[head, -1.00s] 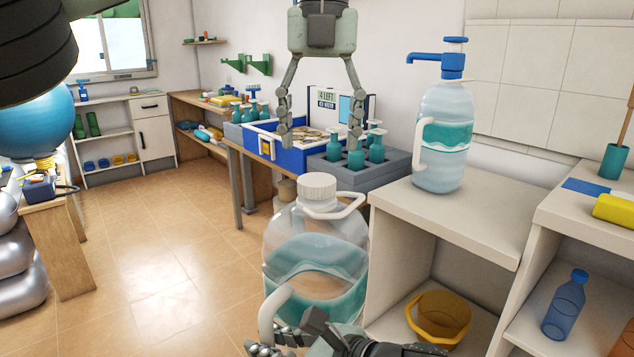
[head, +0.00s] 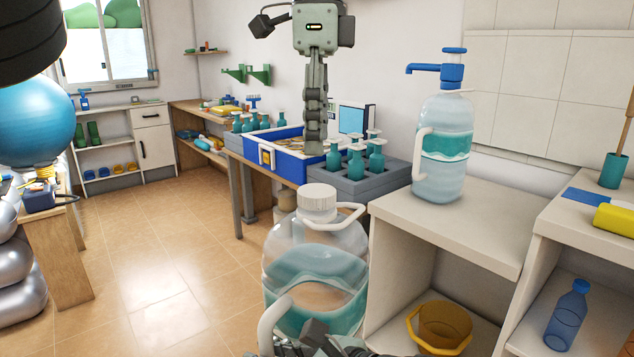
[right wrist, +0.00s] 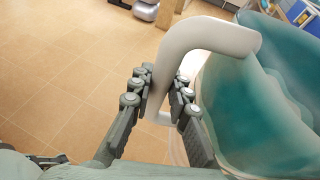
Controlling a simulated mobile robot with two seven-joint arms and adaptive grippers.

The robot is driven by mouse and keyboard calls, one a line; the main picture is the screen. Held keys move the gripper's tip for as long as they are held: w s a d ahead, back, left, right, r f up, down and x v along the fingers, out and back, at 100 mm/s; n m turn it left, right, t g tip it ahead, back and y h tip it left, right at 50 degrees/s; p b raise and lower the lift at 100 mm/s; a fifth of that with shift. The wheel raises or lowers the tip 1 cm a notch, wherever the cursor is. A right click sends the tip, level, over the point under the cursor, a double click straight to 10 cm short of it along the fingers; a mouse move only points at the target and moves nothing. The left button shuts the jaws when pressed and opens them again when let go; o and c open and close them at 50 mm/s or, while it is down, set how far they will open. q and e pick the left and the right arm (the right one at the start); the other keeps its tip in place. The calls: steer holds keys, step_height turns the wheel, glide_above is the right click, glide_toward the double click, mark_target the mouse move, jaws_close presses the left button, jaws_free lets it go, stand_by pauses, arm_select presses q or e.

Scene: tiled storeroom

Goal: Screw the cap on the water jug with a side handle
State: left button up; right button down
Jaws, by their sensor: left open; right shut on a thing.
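The water jug (head: 316,265) is clear with a teal band and stands upright in front of me, beside the low shelf. It also fills the right side of the right wrist view (right wrist: 245,110). A white ribbed cap (head: 318,199) sits on its neck; how tightly, I cannot tell. My right gripper (right wrist: 163,92) is shut on the jug's white side handle (right wrist: 205,37). In the head view it shows only partly at the bottom edge. My left gripper (head: 314,148) is open, empty and seen edge-on, pointing down above and apart from the cap.
A second jug with a blue pump (head: 443,145) stands on the white shelf unit (head: 455,225) to the right. A yellow bucket (head: 441,325) is below it. A grey crate (head: 385,182) of teal bottles and a blue bin (head: 290,168) are behind.

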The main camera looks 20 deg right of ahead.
mark_target(317, 190)
arm_select(q)
steer(key=shift+f, duration=0.15)
steer(key=shift+f, duration=3.85)
steer(key=shift+c, duration=0.5)
